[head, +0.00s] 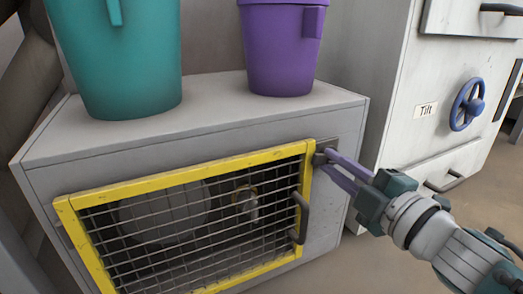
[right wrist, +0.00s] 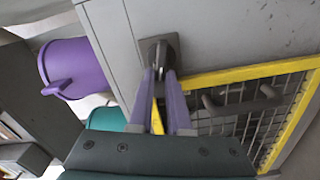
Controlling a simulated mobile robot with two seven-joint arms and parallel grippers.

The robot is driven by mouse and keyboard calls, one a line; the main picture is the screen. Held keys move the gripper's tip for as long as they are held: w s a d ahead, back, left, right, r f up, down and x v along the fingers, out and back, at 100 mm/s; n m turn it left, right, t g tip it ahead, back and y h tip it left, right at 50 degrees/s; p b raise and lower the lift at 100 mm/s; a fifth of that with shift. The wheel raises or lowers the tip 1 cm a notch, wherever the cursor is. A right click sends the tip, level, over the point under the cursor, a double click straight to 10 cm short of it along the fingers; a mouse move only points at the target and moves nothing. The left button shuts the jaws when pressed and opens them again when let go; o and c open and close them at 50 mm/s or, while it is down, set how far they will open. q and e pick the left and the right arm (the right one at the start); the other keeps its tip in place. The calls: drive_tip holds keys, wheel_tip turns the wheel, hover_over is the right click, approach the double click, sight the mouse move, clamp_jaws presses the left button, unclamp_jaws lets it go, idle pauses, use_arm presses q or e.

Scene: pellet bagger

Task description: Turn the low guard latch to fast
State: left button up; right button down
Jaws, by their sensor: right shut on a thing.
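The low guard is a yellow-framed wire mesh door (head: 180,183) on the front of a grey cabinet, and it looks closed. The guard latch (head: 325,146) is a small dark plate with a knob at the door's upper right corner. It also shows in the right wrist view (right wrist: 173,43). My right gripper (head: 326,160) reaches in from the right, its purple fingers shut on the latch knob. The fingers also show in the right wrist view (right wrist: 162,76) and partly cover the knob, so its turn position cannot be told. My left gripper is out of view.
A teal bin (head: 120,60) and a purple bin (head: 278,50) stand on the cabinet top (head: 215,95). A dark door handle (head: 300,215) sticks out below the latch. At right is a white cabinet with a blue handwheel (head: 467,104) and a "Tilt" label (head: 426,110).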

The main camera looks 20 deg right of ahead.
drive_tip(key=shift+f+n+b, duration=0.15)
drive_tip(key=shift+n+b, duration=0.05)
drive_tip(key=shift+n, duration=0.6)
drive_tip(key=shift+f+n+b, duration=0.15)
drive_tip(key=shift+n+b, duration=0.05)
drive_tip(key=shift+n, duration=0.6)
drive_tip(key=c, duration=0.9)
unclamp_jaws()
drive_tip(key=shift+o, duration=0.2)
